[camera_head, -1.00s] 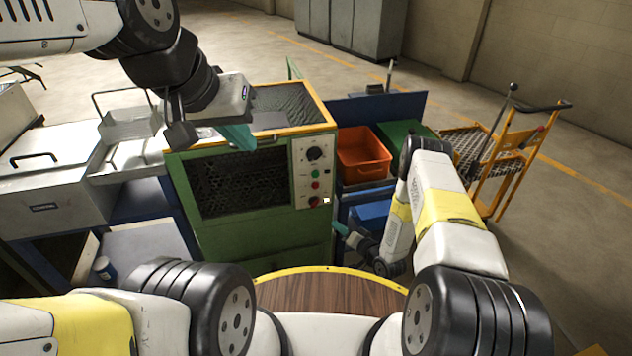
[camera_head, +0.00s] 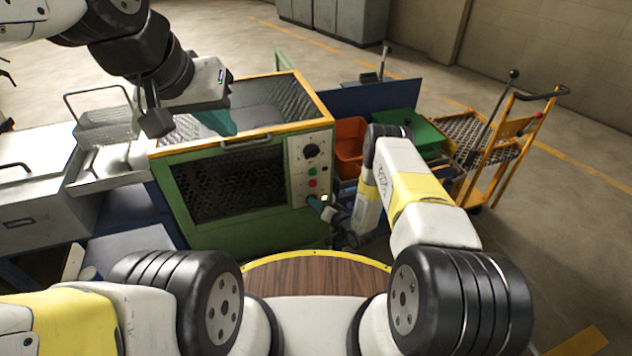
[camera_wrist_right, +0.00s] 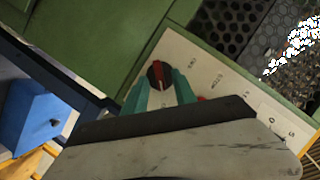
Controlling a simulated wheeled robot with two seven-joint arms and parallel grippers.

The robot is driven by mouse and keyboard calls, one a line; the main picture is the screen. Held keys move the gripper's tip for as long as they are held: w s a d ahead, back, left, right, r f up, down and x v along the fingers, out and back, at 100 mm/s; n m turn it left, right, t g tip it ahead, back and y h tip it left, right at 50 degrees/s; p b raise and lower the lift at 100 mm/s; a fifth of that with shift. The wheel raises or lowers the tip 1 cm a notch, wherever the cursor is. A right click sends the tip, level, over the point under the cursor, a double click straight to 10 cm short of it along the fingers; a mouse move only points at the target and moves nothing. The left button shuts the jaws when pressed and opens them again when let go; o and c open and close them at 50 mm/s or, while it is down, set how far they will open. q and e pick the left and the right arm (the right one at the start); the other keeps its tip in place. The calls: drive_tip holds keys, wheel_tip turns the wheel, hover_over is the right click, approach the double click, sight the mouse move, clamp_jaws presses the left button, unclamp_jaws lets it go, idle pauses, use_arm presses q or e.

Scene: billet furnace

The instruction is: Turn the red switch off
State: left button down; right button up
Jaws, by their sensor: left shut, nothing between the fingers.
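The red switch (camera_wrist_right: 158,74) is a round dark knob with a red bar, on the pale control panel (camera_wrist_right: 205,75) of the green machine. In the head view it sits low on the panel and is mostly hidden by my right gripper (camera_head: 317,202). In the right wrist view my right gripper (camera_wrist_right: 160,80) is open, its teal fingertips on either side of the knob. I cannot tell whether they touch it. My left gripper (camera_head: 218,123) is shut and empty, above the top of the green machine (camera_head: 170,205).
An orange bin (camera_head: 349,140) and a blue bin (camera_wrist_right: 35,115) stand beside the machine. A yellow trolley (camera_head: 500,165) stands to the right. Floor at the far right is clear.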

drive_tip(key=shift+w+a+f, duration=0.1)
drive_tip(key=shift+w+a, duration=0.15)
drive_tip(key=shift+w, duration=0.1)
clamp_jaws()
drive_tip(key=shift+s+a+n+t+h, duration=0.1)
drive_tip(key=shift+a+n+t+h, duration=0.25)
drive_tip(key=shift+n+h, duration=1.3)
drive_tip(key=shift+s+a+n+t+h, duration=0.15)
drive_tip(key=shift+n+t+h, duration=0.55)
drive_tip(key=shift+n, duration=1.7)
drive_tip(key=shift+s+a+n+t+h, duration=0.1)
drive_tip(key=shift+a+n+t+h, duration=0.15)
drive_tip(key=shift+n+h, duration=1.5)
drive_tip(key=shift+n, duration=0.5)
